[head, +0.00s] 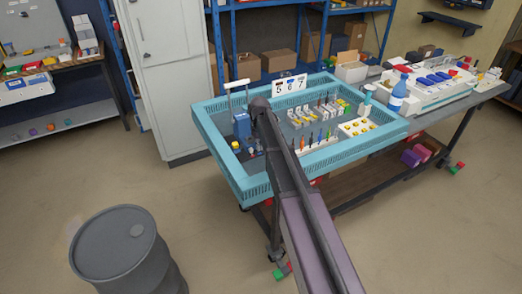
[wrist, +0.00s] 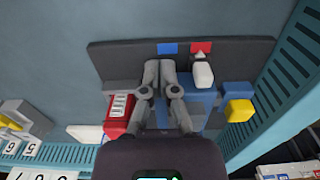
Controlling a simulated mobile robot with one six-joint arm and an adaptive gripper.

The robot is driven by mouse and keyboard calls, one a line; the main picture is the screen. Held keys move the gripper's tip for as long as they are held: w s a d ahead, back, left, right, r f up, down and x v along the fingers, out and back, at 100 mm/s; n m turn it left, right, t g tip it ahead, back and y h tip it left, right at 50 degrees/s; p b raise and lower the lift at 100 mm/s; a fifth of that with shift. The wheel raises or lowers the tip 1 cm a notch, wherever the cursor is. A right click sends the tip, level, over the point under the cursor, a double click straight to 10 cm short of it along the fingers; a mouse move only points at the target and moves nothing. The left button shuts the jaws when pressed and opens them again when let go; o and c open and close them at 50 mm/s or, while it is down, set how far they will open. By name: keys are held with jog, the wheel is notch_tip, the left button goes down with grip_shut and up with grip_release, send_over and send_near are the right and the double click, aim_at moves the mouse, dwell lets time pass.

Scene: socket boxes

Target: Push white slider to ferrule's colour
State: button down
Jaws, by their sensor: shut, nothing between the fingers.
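In the wrist view a white slider (wrist: 203,75) stands near a dark panel (wrist: 120,55). The panel carries a blue patch (wrist: 167,48) and a red patch (wrist: 200,47); a small white pointer lies over the red one, in line with the slider. My gripper (wrist: 161,66) is shut and empty, its fingertips left of the slider and just below the blue patch. A gap shows between fingers and slider. I cannot pick out the ferrule with certainty. In the head view my arm hides much of this area.
A red part with white ribs (wrist: 118,112) is left of my fingers; a yellow block (wrist: 240,110) is at right. The turquoise crate (head: 225,170) holds a blue device (head: 242,124) and number cards (head: 289,84). Its wall (wrist: 285,65) rises right of the panel.

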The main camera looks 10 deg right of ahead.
notch_tip(320, 180, up, 7)
jog(key=p, duration=0.7)
jog(key=shift+r, duration=0.1)
